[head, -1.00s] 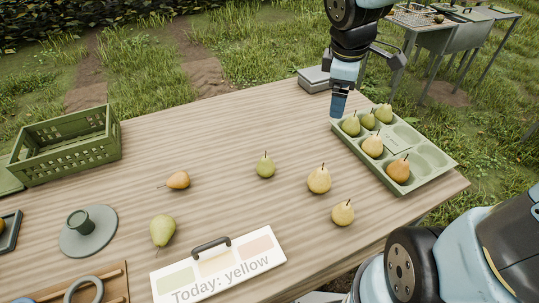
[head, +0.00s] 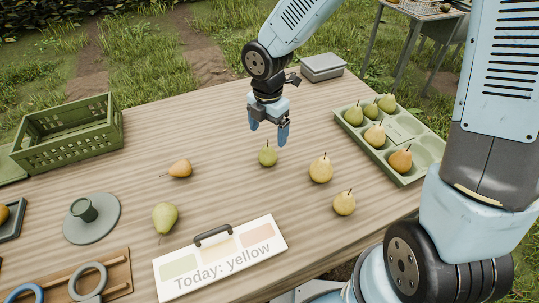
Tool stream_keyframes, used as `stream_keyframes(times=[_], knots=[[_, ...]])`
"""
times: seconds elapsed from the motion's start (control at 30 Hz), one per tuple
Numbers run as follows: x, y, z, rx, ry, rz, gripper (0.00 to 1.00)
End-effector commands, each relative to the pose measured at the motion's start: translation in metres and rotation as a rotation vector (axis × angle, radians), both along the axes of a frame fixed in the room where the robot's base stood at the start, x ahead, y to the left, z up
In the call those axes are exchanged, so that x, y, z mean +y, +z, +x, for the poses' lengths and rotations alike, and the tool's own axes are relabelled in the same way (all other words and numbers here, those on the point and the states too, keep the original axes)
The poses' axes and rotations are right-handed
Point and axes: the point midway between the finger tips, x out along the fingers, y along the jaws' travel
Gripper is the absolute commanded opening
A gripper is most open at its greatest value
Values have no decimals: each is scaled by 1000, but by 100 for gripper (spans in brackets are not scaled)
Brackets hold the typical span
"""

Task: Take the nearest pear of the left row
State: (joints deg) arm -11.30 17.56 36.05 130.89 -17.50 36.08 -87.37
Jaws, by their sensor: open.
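The green tray (head: 345,132) at the right holds several pears. Along its left side, a yellow-orange pear (head: 400,160) sits nearest me. A yellow pear (head: 375,135) and a green pear (head: 354,116) sit farther back. Loose on the table are a green pear (head: 267,156), a yellow pear (head: 321,169), a smaller yellow pear (head: 344,203), an orange-brown pear lying down (head: 180,169) and a green pear (head: 165,217). My gripper (head: 268,132) is open and empty, fingers down, above and just behind the middle green pear.
A sign reading "Today: yellow" (head: 222,262) lies at the front. An empty green crate (head: 68,135) stands back left, a grey box (head: 323,67) back right. A round grey plate with a cup (head: 92,220) and a wooden board (head: 115,280) are at left.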

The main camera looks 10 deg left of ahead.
Motion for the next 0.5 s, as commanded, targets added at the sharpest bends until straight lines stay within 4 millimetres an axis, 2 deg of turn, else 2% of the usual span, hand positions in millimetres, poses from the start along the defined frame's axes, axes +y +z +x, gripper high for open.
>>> stream_keyframes(times=[0.03, 0.23, 0.5], knots=[[1, -10, -1, 4, 5, -1, 90], [1, -42, -1, 2, 3, -2, 90], [0, -61, 0, 0, -2, 0, 90]])
